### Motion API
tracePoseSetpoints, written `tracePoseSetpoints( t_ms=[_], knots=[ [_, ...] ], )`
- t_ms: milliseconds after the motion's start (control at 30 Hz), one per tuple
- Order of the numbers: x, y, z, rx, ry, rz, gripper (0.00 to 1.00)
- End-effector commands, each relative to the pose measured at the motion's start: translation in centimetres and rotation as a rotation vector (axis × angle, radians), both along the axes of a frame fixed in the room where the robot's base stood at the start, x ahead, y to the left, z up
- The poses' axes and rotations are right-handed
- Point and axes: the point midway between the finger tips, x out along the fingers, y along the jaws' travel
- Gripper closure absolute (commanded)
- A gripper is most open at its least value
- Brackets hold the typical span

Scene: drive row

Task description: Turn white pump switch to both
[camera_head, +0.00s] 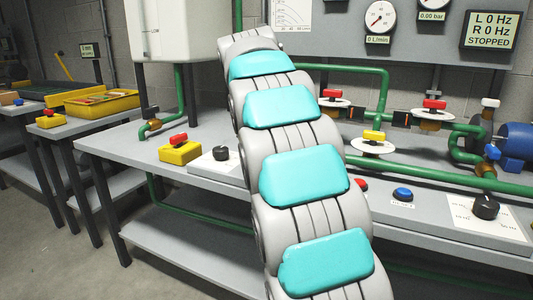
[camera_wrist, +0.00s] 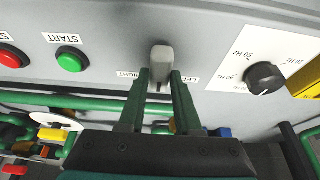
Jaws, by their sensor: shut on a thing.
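The white pump switch (camera_wrist: 161,58) shows in the wrist view as a pale grey-white handle on the grey panel. Upside-down labels reading RIGHT and LEFT flank it, at its left and right in that picture. The handle stands straight up and down in the picture, between the two labels. No BOTH label can be seen. My gripper (camera_wrist: 159,78) has its two dark green fingers on either side of the handle, shut on it. In the head view my arm hides the switch and the gripper. A display (camera_head: 489,30) there reads L 0 Hz, R 0 Hz, STOPPED.
In the wrist view, a green START button (camera_wrist: 70,60) and a red button (camera_wrist: 8,57) lie left of the switch; a black speed knob (camera_wrist: 265,78) lies right. In the head view, green pipes with red and yellow valves (camera_head: 373,136) stand over the bench (camera_head: 115,146).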

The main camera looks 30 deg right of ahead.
Motion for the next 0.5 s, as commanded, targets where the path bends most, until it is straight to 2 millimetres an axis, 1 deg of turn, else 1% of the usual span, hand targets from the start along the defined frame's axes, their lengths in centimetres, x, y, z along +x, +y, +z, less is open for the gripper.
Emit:
tracePoseSetpoints(
  t_ms=[167,200,433,500],
  knots=[
    [0.03,0.02,0.04,0.000,-0.001,0.001,1.00],
    [0.03,0.02,0.04,0.000,-0.001,0.001,0.63],
    [0.01,0.01,0.03,0.000,0.000,0.002,0.38],
    [0.00,0.01,0.02,0.000,0.001,0.002,0.38]
  ],
)
